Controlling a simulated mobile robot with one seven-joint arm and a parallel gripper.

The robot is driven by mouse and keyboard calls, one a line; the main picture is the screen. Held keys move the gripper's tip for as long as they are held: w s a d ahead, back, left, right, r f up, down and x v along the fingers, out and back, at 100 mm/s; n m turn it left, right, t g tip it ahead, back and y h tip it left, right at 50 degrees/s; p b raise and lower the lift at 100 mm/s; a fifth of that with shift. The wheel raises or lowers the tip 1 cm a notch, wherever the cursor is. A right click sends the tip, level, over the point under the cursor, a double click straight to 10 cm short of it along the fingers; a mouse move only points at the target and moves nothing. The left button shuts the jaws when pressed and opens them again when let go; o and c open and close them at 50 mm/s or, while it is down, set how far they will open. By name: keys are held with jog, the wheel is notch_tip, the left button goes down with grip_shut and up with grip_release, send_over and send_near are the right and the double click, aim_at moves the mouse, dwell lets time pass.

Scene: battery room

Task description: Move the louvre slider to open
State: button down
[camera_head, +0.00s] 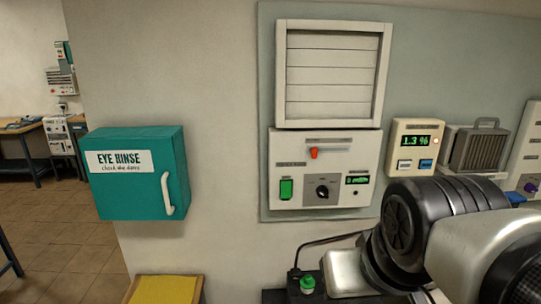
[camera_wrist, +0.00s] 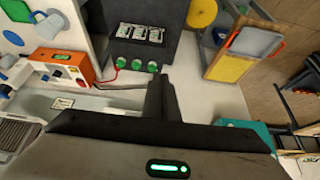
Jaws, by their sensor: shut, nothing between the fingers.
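The louvre (camera_head: 331,75) is a white slatted panel in a frame on the wall, its slats lying flat and closed. Below it is a white control panel (camera_head: 345,192). The louvre slider has a small red-orange knob (camera_head: 313,153) near the left part of its strip; its labels are too small to read. My gripper (camera_wrist: 160,80) shows in the wrist view, its dark fingers together and empty. It is apart from the slider, which does not show there. In the head view my arm fills the lower right and the fingertips are not seen.
The control panel also has a green switch (camera_head: 286,189), a black dial (camera_head: 322,191) and a small display. A meter reading 1.3 % (camera_head: 416,146) hangs to the right. A teal eye rinse box (camera_head: 135,188) juts out at left. A dark unit with green caps (camera_wrist: 136,62) lies beyond my fingers.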

dwell(0.3)
jog(key=w+d+f+n+t+h+b, duration=0.1)
jog(key=w+d+f+n+t+b, duration=0.15)
jog(key=w+b, duration=0.55)
jog(key=w+d+f+n+t+h+b, duration=0.1)
jog(key=w+d+n+t+b, duration=0.3)
jog(key=w, duration=0.7)
jog(key=w+a+r+n+t+y+b, duration=0.1)
jog(key=w+a+r+n+t+y, duration=0.1)
jog(key=w+n, duration=0.5)
jog(key=w+a+r+n+t+y+b, duration=0.1)
jog(key=w+a+r+n+t+y, duration=0.2)
jog(key=w+r+n+y, duration=0.2)
jog(key=shift+w+a+n+y, duration=0.15)
jog(key=shift+w+n+y, duration=0.25)
jog(key=shift+w+n, duration=1.4)
